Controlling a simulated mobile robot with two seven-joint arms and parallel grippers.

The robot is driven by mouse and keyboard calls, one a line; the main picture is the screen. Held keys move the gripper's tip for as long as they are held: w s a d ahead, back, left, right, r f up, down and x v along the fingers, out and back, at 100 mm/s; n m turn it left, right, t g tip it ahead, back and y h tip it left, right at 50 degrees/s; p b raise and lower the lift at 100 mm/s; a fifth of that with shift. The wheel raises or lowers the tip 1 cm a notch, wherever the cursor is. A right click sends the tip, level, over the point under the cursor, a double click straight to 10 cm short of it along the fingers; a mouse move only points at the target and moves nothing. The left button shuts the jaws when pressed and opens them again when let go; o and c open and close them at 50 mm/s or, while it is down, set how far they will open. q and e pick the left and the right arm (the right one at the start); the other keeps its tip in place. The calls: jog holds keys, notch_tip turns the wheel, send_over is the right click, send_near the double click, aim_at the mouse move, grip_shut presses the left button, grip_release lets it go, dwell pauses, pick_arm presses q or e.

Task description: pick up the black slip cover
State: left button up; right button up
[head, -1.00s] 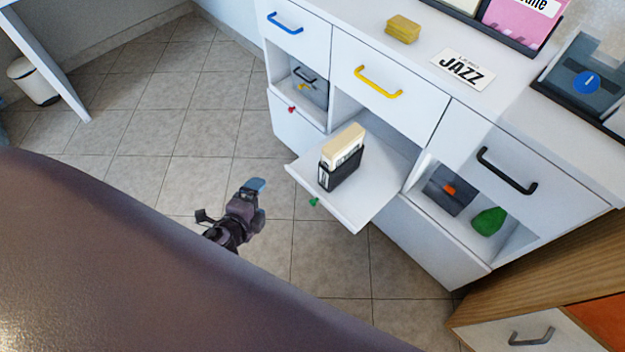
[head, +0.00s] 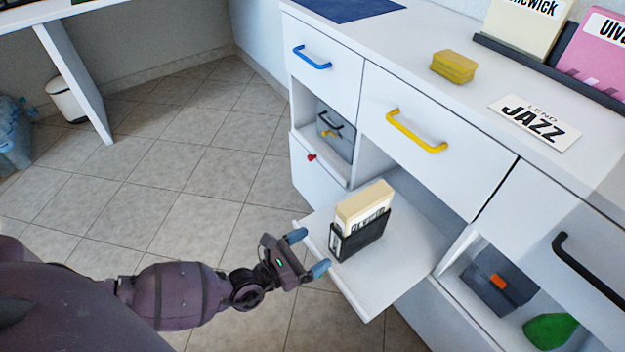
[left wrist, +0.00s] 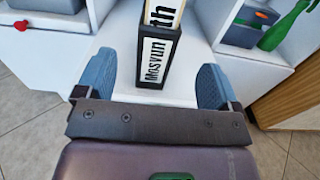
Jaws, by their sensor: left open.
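The black slip cover (head: 361,236) stands upright on a pulled-out white shelf (head: 371,290), with a cream sleeve (head: 364,203) sticking up out of its top. In the left wrist view the slip cover (left wrist: 153,72) shows a white label reading "Mosvun". My left gripper (head: 308,253) is open at the shelf's front edge, just left of the slip cover. In the left wrist view its blue fingertips (left wrist: 157,84) lie to either side of the cover, which is ahead and apart from them. My right gripper is not in view.
The cabinet has a yellow handle (head: 416,131) above the shelf. A grey box (head: 497,283) and a green object (head: 550,330) sit in the right compartment. Another grey box (head: 336,135) is in the left one. Open tiled floor lies at left.

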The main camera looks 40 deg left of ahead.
aim_at(337, 234)
pick_arm(q)
jog(key=b+x, duration=0.1)
jog(key=x, duration=0.8)
jog(key=shift+w+f, duration=0.1)
jog(key=shift+w, duration=0.05)
jog(key=shift+w+d+b, duration=0.25)
jog(key=shift+w+b, duration=0.05)
jog(key=shift+w, duration=0.35)
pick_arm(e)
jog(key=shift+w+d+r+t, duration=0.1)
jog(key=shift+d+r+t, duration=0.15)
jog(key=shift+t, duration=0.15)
